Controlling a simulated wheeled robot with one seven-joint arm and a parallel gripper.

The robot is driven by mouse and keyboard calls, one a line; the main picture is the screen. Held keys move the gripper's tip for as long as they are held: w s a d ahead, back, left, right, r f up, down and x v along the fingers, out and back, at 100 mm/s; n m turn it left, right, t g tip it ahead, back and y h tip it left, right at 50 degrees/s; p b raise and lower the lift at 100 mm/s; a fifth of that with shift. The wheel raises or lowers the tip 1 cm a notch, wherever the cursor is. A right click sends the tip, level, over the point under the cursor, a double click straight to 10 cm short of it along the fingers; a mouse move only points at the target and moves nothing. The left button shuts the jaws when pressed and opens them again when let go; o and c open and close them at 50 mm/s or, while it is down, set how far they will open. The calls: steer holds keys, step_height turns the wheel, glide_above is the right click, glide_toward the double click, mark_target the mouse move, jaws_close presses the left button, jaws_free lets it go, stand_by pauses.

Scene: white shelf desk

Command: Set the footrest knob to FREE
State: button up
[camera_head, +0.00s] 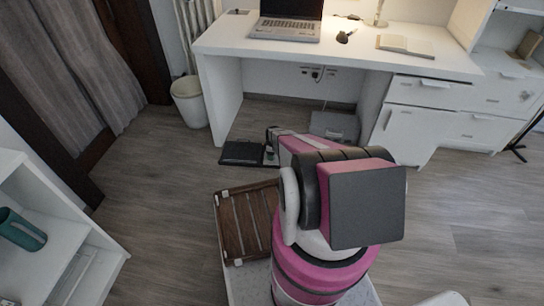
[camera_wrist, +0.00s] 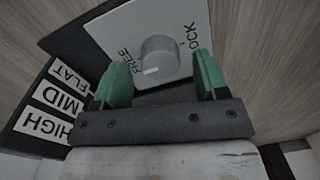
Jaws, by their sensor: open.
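The grey round knob (camera_wrist: 158,58) sits on a light plate (camera_wrist: 110,27) printed FREE on its left and LOCK on its right. The knob's white mark is at its lower left, nearer FREE than LOCK. My gripper (camera_wrist: 161,64) is open, with one green finger on each side of the knob in the picture; I cannot tell whether they touch it. A black panel beside the plate bears labels FLAT, MID and HIGH (camera_wrist: 42,123). In the head view the dark footrest (camera_head: 242,153) lies on the floor before the desk. My arm hides the knob there.
The white desk (camera_head: 222,45) stands behind, with a laptop (camera_head: 286,28) on top and drawers (camera_head: 425,122) at right. A white bin (camera_head: 190,104) stands at the desk's left. A slatted wooden rack (camera_head: 238,225) is left of my arm. Floor at left is clear.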

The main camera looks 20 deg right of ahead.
step_height(320, 180, up, 10)
steer(key=shift+w+d, duration=0.15)
steer(key=shift+f, duration=0.1)
stand_by(0.4)
steer(key=s+a+r+m, duration=0.4)
steer(key=s+r, duration=0.6)
steer(key=r, duration=0.3)
steer(key=s+a+r+m, duration=0.4)
steer(key=s+r, duration=0.6)
steer(key=r, duration=0.3)
steer(key=s+a+r+m, duration=0.3)
steer(key=s+a+r, duration=0.1)
steer(key=s+r, duration=0.6)
step_height(320, 180, up, 3)
steer(key=shift+s+r+m+t, duration=0.15)
steer(key=shift+s+m+t, duration=0.15)
steer(key=shift+s+m, duration=0.1)
